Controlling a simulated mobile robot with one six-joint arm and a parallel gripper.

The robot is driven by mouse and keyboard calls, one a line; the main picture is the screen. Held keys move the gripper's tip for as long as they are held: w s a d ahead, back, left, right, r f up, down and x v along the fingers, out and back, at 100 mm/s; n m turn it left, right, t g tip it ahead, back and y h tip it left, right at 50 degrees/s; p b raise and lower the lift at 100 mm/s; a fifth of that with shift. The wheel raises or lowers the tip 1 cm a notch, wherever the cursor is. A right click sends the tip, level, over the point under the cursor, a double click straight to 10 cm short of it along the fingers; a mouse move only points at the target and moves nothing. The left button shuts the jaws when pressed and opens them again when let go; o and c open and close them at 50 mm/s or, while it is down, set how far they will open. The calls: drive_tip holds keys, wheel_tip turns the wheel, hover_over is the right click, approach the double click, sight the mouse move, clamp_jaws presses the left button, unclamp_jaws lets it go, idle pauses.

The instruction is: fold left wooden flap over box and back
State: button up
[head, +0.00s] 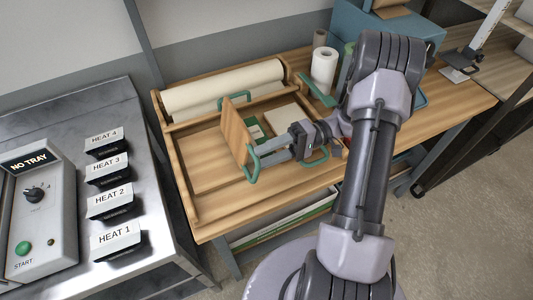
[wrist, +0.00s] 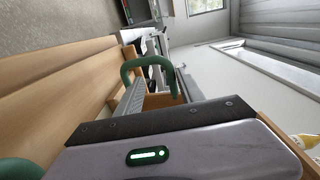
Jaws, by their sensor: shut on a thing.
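The left wooden flap (head: 236,132) stands steeply raised, slightly tilted, between the left and middle parts of the wooden station. It has one green handle (head: 252,170) at its near edge and another green handle (head: 234,98) at the far side. My gripper (head: 260,155) reaches in from the right and is shut on the near handle. In the wrist view, the green handle (wrist: 148,62) arches at the fingers, with a bit of the flap (wrist: 158,101) behind. The box (head: 282,121) appears as a pale flat shape right of the flap, partly hidden by my gripper.
The left bay (head: 200,160) of the station is bare wood. A cream paper roll (head: 222,88) lies along the back. A white roll (head: 323,70) stands at the back right. A metal heat panel (head: 100,110) is at the left.

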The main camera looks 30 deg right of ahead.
drive_tip(key=d+p, duration=0.2)
drive_tip(key=d, duration=0.5)
drive_tip(key=shift+s+d+r, duration=0.15)
drive_tip(key=shift+d, duration=0.1)
drive_tip(key=shift+a+r, duration=0.1)
idle(0.6)
